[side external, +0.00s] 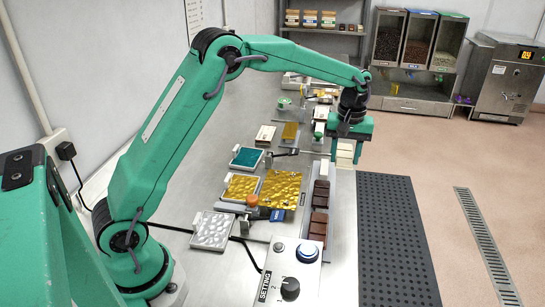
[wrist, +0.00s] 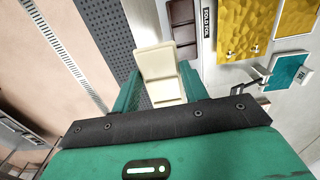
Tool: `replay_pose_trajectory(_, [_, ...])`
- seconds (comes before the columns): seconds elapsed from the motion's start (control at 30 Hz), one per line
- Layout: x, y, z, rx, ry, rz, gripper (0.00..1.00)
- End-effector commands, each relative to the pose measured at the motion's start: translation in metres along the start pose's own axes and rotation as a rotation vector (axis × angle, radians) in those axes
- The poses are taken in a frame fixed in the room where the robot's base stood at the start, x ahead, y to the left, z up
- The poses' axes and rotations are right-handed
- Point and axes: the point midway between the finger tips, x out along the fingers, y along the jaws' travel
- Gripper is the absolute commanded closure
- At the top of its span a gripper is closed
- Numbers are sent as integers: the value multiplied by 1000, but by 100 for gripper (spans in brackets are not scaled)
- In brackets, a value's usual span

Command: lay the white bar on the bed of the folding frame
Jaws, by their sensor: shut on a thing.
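My gripper (side external: 346,155) is shut on a white bar (wrist: 160,70), with one green finger on each side of it in the wrist view. The cream-white bar also shows below the jaws in the side view (side external: 345,152). It hangs just off the right edge of the bench. Several framed panels lie on the bench to the left: a teal one (side external: 246,157), a gold one (side external: 241,188) and a silver one (side external: 211,231). A larger gold sheet (side external: 281,188) lies beside them.
A long tray with brown bars (side external: 319,222) runs along the bench's right edge. A control box (side external: 291,275) with a blue button stands in front. A dark perforated mat (side external: 392,235) lies to the right. Small items crowd the bench behind.

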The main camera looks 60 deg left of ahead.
Motion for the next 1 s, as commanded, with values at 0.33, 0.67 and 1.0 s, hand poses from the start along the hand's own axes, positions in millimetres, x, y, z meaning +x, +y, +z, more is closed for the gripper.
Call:
replay_pose_trajectory(0.33, [0,0,0,1,0,0,79])
replay_pose_trajectory(0.67, [0,-5,0,0,0,0,79])
replay_pose_trajectory(1.0, [9,-48,1,-6,0,0,79])
